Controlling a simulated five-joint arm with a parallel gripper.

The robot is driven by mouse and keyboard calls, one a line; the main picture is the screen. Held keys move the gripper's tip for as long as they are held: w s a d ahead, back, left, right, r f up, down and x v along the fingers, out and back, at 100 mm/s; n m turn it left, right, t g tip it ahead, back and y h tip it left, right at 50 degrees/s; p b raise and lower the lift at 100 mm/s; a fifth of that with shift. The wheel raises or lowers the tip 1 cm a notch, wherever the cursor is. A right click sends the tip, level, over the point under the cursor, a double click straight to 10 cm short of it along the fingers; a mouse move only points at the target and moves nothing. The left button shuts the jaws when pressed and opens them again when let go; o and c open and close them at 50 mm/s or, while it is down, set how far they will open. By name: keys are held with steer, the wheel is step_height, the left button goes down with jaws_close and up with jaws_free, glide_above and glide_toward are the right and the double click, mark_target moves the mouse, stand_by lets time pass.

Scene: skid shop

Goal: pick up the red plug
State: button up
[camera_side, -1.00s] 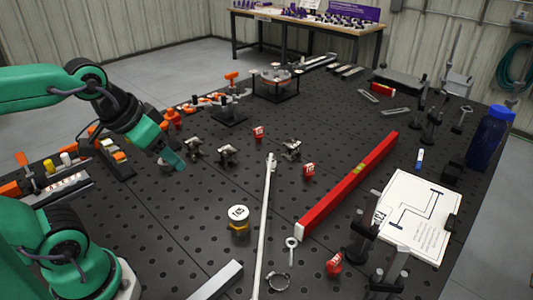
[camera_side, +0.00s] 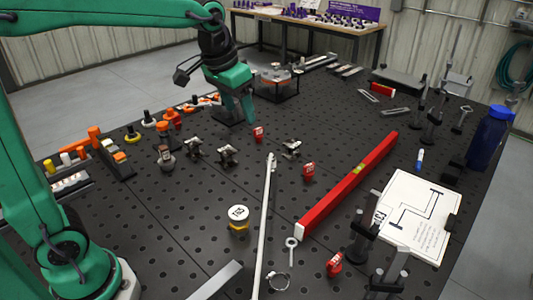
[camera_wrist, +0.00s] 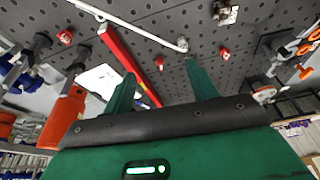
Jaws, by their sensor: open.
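Small red pieces with white labels stand on the black perforated table; I cannot tell which is the red plug. The far red piece (camera_side: 258,133) also shows in the wrist view (camera_wrist: 225,53). The middle red piece (camera_side: 309,170) is left of the long red bar, and the near red piece (camera_side: 334,264) is by the front right. My gripper (camera_side: 248,118) is open and empty, its fingers pointing down just left of and behind the far piece. In the wrist view my two green fingers (camera_wrist: 160,74) are spread apart.
A long red bar (camera_side: 350,185) and a thin white rod (camera_side: 265,225) lie across the table. Dark metal fittings (camera_side: 227,155) stand left of the far piece. A round fixture (camera_side: 275,80) is behind my gripper. A blue bottle (camera_side: 487,137) stands at right.

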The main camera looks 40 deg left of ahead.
steer(key=w+d+f+g, duration=0.1)
steer(key=w+f, duration=0.2)
steer(key=w, duration=0.5)
steer(key=m+g, duration=0.1)
steer(key=g, duration=0.1)
glide_above(309, 171)
steer(key=f, duration=1.7)
steer(key=shift+w+a+f, duration=0.15)
steer(key=shift+w, duration=0.05)
steer(key=shift+w+f, duration=0.1)
steer(key=shift+f, duration=0.25)
steer(key=shift+f, duration=0.1)
steer(key=shift+f, duration=1.2)
steer(key=shift+f, duration=0.1)
steer(key=shift+a+f, duration=0.1)
steer(key=shift+f, duration=2.4)
steer(key=shift+c, duration=0.2)
